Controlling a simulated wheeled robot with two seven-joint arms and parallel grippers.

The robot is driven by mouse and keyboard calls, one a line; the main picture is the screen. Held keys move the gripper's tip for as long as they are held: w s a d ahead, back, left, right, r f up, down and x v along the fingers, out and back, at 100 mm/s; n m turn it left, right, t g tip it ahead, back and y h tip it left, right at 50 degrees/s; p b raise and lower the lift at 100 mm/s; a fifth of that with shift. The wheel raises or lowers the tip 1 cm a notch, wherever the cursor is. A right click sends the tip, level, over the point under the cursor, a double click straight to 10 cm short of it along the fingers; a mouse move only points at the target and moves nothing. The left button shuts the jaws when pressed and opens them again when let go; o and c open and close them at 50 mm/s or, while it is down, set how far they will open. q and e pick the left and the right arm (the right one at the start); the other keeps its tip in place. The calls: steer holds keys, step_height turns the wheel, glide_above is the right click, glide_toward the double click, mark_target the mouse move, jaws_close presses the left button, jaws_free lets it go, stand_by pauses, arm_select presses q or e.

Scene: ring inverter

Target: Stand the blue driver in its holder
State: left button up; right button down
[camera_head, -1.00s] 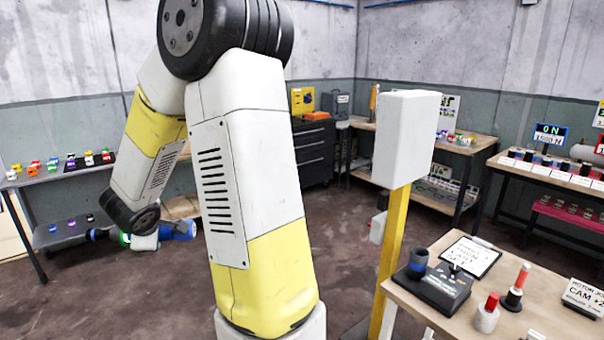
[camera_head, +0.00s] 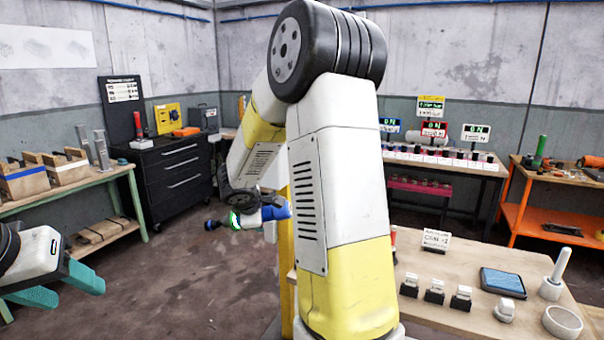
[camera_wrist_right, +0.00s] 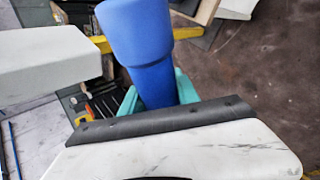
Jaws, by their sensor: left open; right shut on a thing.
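The blue driver shows in the head view (camera_head: 276,211) beyond my right arm, lying roughly level, its dark end to the left. In the right wrist view its thick blue handle (camera_wrist_right: 140,35) fills the upper middle. My right gripper (camera_wrist_right: 157,92) has its teal fingers shut on the driver, holding it clear of the floor. My left gripper (camera_head: 78,288) is open and empty at the lower left, teal fingers apart. I cannot make out the driver's holder for certain; my right arm hides part of the room and the near table.
The near wooden table (camera_head: 470,262) carries small black-based parts, a blue tablet (camera_head: 502,281) and white round pieces. An orange bench (camera_head: 560,232) stands at the right with a green upright tool (camera_head: 540,150). A black drawer cabinet (camera_head: 172,172) stands back left. Open floor (camera_head: 190,285) lies left of my arm.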

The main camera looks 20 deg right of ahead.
steer(key=w+d+r+n+h, duration=0.2)
steer(key=d+r+n+h, duration=0.1)
steer(key=d, duration=0.4)
steer(key=w+d+r+n+h, duration=0.2)
steer(key=d+r+n+h, duration=0.1)
steer(key=d, duration=0.5)
steer(key=w+d+r+n+g+h, duration=0.1)
steer(key=w+d+r+n+h, duration=0.1)
steer(key=d, duration=0.6)
steer(key=shift+r+n+h, duration=0.4)
steer(key=shift+r+h, duration=0.1)
steer(key=shift+h, duration=0.5)
steer(key=shift+a+r, duration=0.1)
steer(key=shift+f, duration=8.5)
steer(key=c, duration=0.8)
jaws_free()
steer(key=shift+f, duration=0.15)
